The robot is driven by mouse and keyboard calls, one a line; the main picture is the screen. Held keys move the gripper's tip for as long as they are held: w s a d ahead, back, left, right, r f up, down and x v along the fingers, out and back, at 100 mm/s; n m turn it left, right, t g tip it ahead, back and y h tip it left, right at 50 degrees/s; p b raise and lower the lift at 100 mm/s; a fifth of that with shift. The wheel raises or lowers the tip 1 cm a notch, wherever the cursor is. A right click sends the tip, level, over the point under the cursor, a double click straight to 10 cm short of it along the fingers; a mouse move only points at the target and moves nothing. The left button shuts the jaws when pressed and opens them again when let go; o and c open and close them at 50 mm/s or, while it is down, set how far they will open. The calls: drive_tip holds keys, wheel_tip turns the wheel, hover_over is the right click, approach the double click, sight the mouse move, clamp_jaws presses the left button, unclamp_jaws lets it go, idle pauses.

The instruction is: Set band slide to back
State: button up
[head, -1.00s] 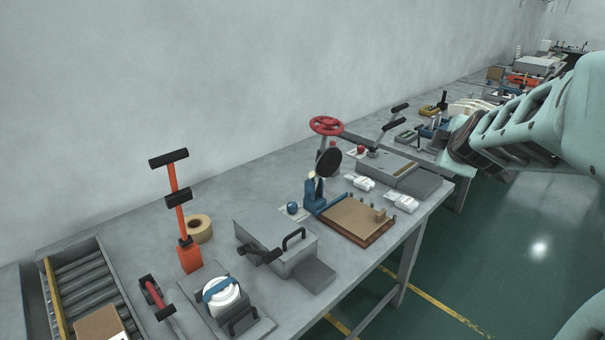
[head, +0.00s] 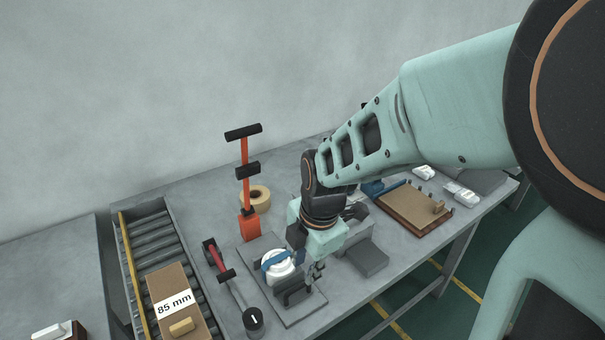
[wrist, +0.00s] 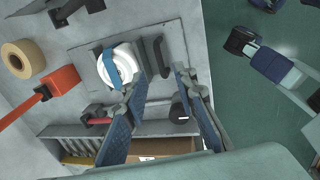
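A white round piece with a blue band (head: 277,264) sits on a flat grey plate (head: 303,311) near the table's front. It also shows in the wrist view (wrist: 122,64). A dark handle (head: 292,291), seemingly the band slide's, stands beside it on the same plate. In the wrist view the handle (wrist: 159,57) lies just beyond the fingertips, roughly in line with the gap. My gripper (wrist: 163,77) is open and empty, with its blue-padded fingers apart. In the head view my gripper (head: 312,268) is over the plate's right side, and my wrist hides part of the area behind it.
A red-handled tool (head: 217,259) and a black round knob (head: 253,320) are left of the plate. An orange post with black grips (head: 247,190) and a tape roll (head: 256,196) stand behind. A roller conveyor (head: 150,240) carries a box (head: 177,285) marked 85 mm. A grey press block (head: 360,262) is close on the right.

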sight(301, 286)
drive_tip(key=f, duration=0.2)
drive_tip(key=w+f, duration=0.1)
drive_tip(key=f, duration=0.2)
drive_tip(key=a+f+b, duration=0.1)
drive_tip(key=f, duration=0.2)
drive_tip(key=shift+w, duration=0.2)
drive_tip(key=shift+c, duration=0.6)
clamp_jaws()
drive_tip(key=shift+r, duration=0.1)
